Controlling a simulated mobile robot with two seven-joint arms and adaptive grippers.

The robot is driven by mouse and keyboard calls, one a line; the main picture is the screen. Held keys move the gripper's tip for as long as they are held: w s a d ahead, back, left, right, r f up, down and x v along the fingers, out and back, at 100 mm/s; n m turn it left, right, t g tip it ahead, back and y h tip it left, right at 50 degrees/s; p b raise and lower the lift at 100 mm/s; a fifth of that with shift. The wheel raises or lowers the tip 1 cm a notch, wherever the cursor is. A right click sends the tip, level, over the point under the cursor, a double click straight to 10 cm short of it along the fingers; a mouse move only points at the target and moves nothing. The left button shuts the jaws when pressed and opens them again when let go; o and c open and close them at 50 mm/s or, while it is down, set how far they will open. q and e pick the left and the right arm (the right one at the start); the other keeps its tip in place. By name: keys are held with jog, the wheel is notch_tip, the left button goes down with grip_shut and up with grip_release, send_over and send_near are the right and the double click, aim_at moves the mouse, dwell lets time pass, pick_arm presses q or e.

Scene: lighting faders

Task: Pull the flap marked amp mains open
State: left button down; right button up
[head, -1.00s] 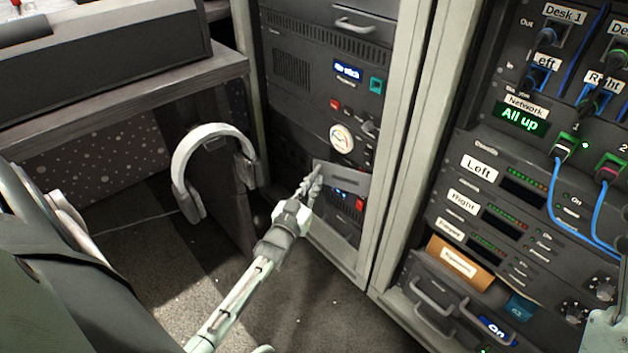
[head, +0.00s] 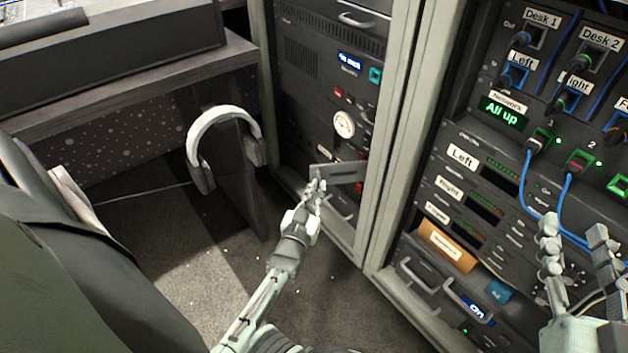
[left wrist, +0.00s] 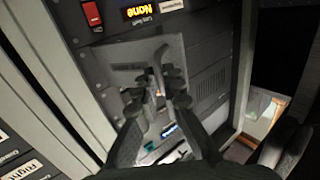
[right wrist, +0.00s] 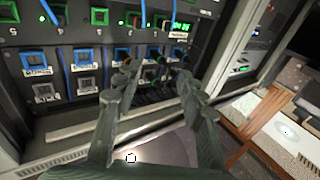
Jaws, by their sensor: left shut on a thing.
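The flap (head: 346,172) is a plain grey plate on the left rack, below a round white dial; I cannot read a mark on it. It stands swung out at an angle from the rack front. My left gripper (head: 318,180) is shut on its left edge. In the left wrist view the grey flap (left wrist: 122,72) shows behind and between the fingers (left wrist: 155,82), which hide part of it. My right gripper (head: 574,232) is open and empty in front of the right rack. In the right wrist view its fingers (right wrist: 157,76) stand apart.
White headphones (head: 222,140) hang beside the left rack (head: 300,100). A pale rack post (head: 395,130) stands close right of the flap. Blue cables (head: 530,185) hang across the right rack near my right gripper. The floor (head: 215,240) below is clear.

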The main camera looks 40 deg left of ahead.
pick_arm(q)
jog(key=shift+w+d+r+h, duration=0.1)
jog(key=shift+d+h, duration=0.05)
jog(key=shift+d, duration=0.65)
jog(key=shift+w+d+h, duration=0.1)
jog(key=shift+d+h, duration=0.05)
jog(key=shift+d, duration=0.6)
pick_arm(e)
jog(key=shift+g+h, duration=0.6)
jog(key=shift+g, duration=0.2)
jog(key=shift+w+d+f, duration=0.1)
jog(key=shift+d+f, duration=0.2)
jog(key=shift+f, duration=0.3)
jog(key=shift+d+f, duration=0.25)
jog(key=shift+f, duration=0.4)
jog(key=shift+w+d+f, duration=0.1)
jog(key=shift+d+f, duration=0.2)
jog(key=shift+f, duration=0.3)
pick_arm(q)
jog(key=c, duration=1.6)
grip_release()
jog(key=shift+w, duration=0.1)
jog(key=shift+c, duration=0.2)
pick_arm(e)
jog(key=shift+d, duration=0.15)
pick_arm(q)
jog(key=shift+s+a, duration=0.25)
jog(key=shift+a, duration=0.05)
